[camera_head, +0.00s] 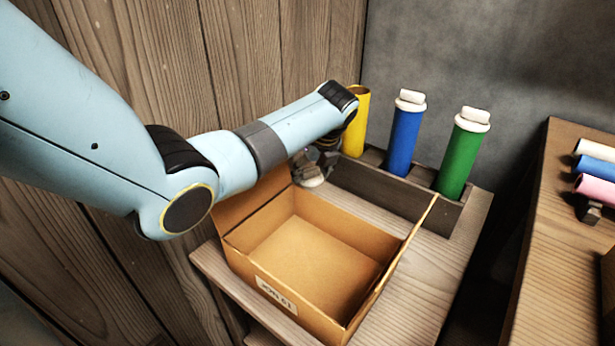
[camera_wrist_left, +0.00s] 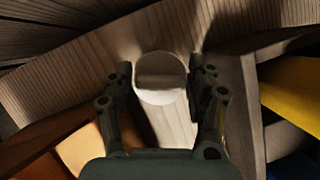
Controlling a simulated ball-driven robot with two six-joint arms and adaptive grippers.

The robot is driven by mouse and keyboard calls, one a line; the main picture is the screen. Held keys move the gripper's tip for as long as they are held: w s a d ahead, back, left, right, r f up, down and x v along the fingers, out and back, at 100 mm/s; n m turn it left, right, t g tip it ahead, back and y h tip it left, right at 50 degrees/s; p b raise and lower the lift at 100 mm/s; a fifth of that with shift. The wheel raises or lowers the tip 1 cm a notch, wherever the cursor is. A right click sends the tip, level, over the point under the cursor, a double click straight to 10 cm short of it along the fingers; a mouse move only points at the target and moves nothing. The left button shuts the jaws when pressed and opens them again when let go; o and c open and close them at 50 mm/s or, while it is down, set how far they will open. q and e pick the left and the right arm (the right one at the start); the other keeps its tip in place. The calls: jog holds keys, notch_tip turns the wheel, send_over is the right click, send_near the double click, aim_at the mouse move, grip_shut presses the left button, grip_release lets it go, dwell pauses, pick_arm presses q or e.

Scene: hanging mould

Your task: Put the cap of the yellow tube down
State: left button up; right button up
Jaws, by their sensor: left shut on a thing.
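The yellow tube (camera_head: 357,122) stands in the left end of the dark wooden rack (camera_head: 395,192), its top open and without a cap. Part of it shows at the right in the left wrist view (camera_wrist_left: 292,90). The white cap (camera_wrist_left: 160,80) is between the two fingers of my left gripper (camera_wrist_left: 160,85), which is shut on it. In the head view the gripper (camera_head: 316,168) hangs over the strip of table between the box's back flap and the rack, with the cap (camera_head: 311,182) at its lower end. Whether the cap touches the table is unclear. My right gripper is out of view.
An open, empty cardboard box (camera_head: 262,274) stands in front of the rack on the wooden table (camera_head: 425,275). A blue tube (camera_head: 404,140) and a green tube (camera_head: 462,160) stand capped in the rack. Several tubes lie on another table (camera_head: 560,240) at right.

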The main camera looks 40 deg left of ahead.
aim_at(310, 179)
pick_arm(q)
jog(key=shift+a+f, duration=0.45)
jog(key=shift+a, duration=0.05)
notch_tip(310, 179, down, 4)
jog(key=shift+s+r+b, duration=0.1)
jog(key=shift+r+b, duration=0.05)
jog(key=shift+b, duration=0.8)
jog(key=shift+c, duration=0.2)
jog(key=o, duration=0.8)
jog(key=p+v, duration=0.4)
jog(key=v, duration=0.8)
jog(key=shift+p, duration=0.35)
jog(key=shift+d, duration=0.1)
